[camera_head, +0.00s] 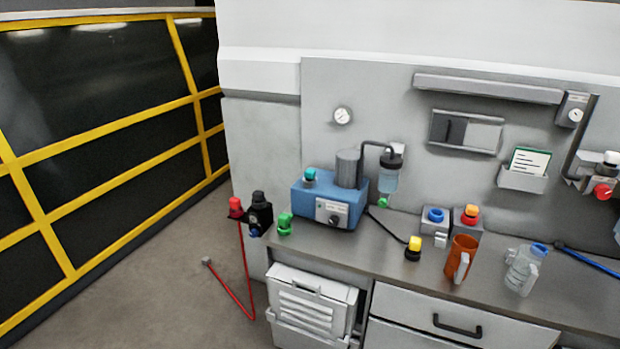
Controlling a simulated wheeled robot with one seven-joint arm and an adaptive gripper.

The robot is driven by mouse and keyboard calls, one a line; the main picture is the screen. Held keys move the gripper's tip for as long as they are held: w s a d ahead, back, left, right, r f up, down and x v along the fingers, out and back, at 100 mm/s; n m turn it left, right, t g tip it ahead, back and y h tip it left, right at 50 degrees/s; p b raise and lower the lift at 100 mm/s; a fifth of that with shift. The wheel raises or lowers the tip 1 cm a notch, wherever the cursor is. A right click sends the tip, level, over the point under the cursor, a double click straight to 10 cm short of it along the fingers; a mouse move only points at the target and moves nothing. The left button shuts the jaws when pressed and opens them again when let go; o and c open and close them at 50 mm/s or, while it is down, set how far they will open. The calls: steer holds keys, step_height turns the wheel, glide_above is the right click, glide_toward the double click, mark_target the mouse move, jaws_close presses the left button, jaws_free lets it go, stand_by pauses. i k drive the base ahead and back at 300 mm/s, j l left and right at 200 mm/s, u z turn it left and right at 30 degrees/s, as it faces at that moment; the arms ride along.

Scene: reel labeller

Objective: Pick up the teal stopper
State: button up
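A small teal stopper (310,174) sits on the top left of the blue machine (328,206), on a dark base. The machine stands on the grey bench (345,250) against the back panel. The stopper's upper part shows clearly, with nothing in front of it. My gripper is not in this view.
A grey cylinder (348,169) and a bent tube to a hanging bottle (389,178) stand right of the stopper. A green fitting (285,223) and black unit (259,210) are at the left edge. An orange mug (461,258) and clear jug (522,268) are on the right.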

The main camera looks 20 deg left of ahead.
mark_target(309, 174)
steer(key=i+j, duration=0.2)
steer(key=j, duration=0.2)
steer(key=i+j, duration=0.2)
steer(key=j, duration=0.2)
steer(key=i+j, duration=0.2)
steer(key=j, duration=0.2)
steer(key=i+j, duration=0.45)
steer(key=j, duration=0.3)
steer(key=i+j, duration=0.2)
steer(key=j, duration=0.2)
steer(key=i+j, duration=0.2)
steer(key=j, duration=0.2)
steer(key=i+j, duration=0.2)
steer(key=j, duration=0.2)
